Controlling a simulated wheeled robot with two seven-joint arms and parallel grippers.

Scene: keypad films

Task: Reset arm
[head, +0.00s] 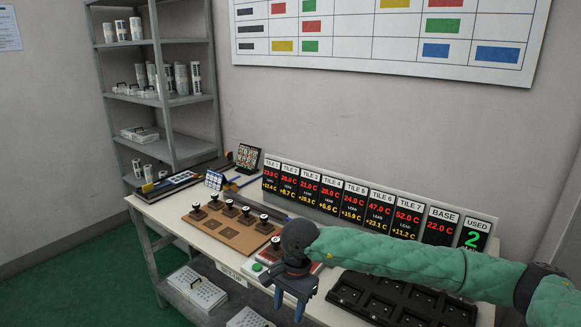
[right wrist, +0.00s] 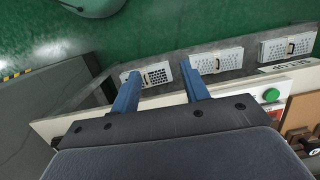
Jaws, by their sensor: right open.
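My right arm, in a green quilted sleeve, comes in from the right in the head view. My right gripper (head: 289,304) is over the front edge of the table (head: 168,216), beside a small panel with a green button (head: 257,267). Its two blue fingers also show in the right wrist view (right wrist: 160,90), apart and with nothing between them. Below them I see the table edge, the lower shelf and the green floor. My left gripper is not in either view.
A brown board (head: 226,231) with several black stampers lies left of the gripper. A row of tile displays (head: 345,200) stands at the back. A black tray (head: 400,300) lies at the right, partly behind my arm. White perforated boxes (head: 197,288) sit on the lower shelf.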

